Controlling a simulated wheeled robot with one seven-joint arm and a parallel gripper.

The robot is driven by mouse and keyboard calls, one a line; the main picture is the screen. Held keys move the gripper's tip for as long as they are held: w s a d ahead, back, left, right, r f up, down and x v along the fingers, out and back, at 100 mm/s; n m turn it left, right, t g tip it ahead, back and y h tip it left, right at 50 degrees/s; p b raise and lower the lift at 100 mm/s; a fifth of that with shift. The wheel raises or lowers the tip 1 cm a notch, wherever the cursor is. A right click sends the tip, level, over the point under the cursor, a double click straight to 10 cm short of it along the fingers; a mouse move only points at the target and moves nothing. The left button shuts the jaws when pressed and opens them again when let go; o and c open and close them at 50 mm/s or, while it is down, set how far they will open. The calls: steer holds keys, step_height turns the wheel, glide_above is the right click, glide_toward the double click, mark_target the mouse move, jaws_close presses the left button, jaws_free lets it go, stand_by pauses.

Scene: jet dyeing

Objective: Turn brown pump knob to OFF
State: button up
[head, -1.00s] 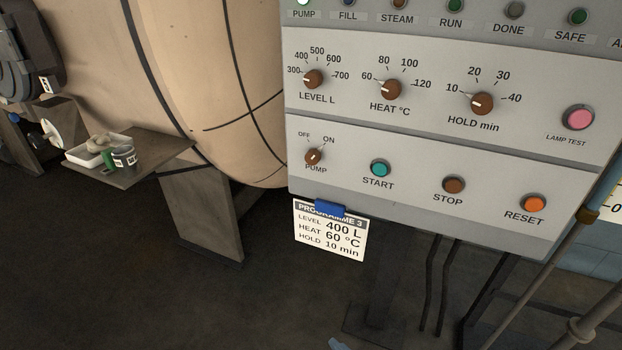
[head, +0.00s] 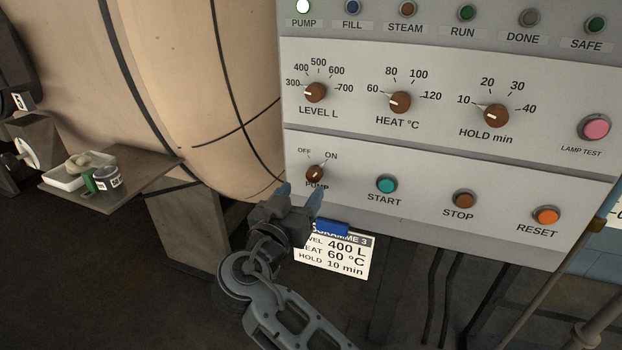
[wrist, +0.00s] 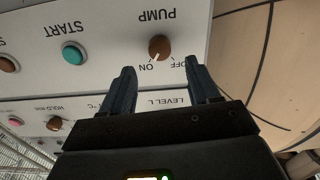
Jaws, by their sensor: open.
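The brown pump knob (head: 315,173) sits at the lower left of the grey control panel, and its white pointer is turned toward ON. The white PUMP lamp (head: 303,7) at the top left is lit. My gripper (head: 301,194) is open just below the knob in the head view, its blue fingertips apart and partly covering the PUMP label. In the wrist view the picture is upside down, and the knob (wrist: 159,47) shows beyond and between the two open fingers (wrist: 163,80). I see no contact with the knob.
A teal START button (head: 387,184), a brown STOP button (head: 464,199) and an orange RESET button (head: 546,215) lie right of the knob. A programme card (head: 350,262) hangs below the panel, partly behind my gripper. The tan vessel (head: 215,70) is close on the left.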

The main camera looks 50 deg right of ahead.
mark_target(313, 177)
steer(key=p+x, duration=0.1)
steer(key=x, duration=0.5)
steer(key=shift+d, duration=0.25)
steer(key=shift+c, duration=0.3)
steer(key=c, duration=1)
